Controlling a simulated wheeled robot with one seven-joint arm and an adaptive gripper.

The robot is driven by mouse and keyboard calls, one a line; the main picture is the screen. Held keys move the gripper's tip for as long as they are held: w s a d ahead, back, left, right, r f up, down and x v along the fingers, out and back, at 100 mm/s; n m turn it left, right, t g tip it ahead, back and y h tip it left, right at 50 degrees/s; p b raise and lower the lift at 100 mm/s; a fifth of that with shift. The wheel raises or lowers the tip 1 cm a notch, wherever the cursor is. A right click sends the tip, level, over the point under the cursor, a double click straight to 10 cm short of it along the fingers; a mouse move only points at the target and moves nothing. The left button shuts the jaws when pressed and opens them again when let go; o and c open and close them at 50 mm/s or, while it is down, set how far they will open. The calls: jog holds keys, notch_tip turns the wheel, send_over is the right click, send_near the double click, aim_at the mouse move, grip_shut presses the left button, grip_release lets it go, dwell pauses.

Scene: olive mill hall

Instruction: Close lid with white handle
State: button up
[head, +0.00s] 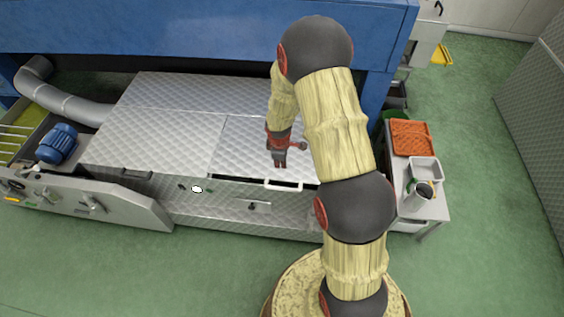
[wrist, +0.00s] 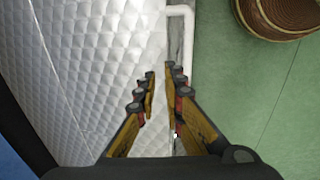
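The lid (head: 240,145) is a quilted metal panel on top of the machine, and it fills the left half of the wrist view (wrist: 80,60). A dark gap shows under its front edge. Its white handle (head: 283,186) is on that front edge. In the wrist view the handle (wrist: 181,12) is at the top, beyond the fingertips. My gripper (head: 279,162) is over the lid, behind the handle. In the wrist view its fingers (wrist: 161,80) are apart with nothing between them. I cannot tell whether they touch the lid.
A second quilted panel (head: 150,130) with a dark handle lies to the left. A blue machine body (head: 190,28) stands behind. A side table (head: 436,207) with an orange tray (head: 411,138) and a metal jug (head: 418,196) is at the right. Green floor (head: 200,275) is free in front.

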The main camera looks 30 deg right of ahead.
jog(key=shift+o, duration=1.2)
jog(key=shift+s+r, duration=0.1)
jog(key=shift+r, duration=0.05)
jog(key=o, duration=0.3)
notch_tip(320, 180, up, 12)
jog(key=s+a, duration=0.1)
jog(key=shift+s+a, duration=0.2)
jog(key=shift+s, duration=0.15)
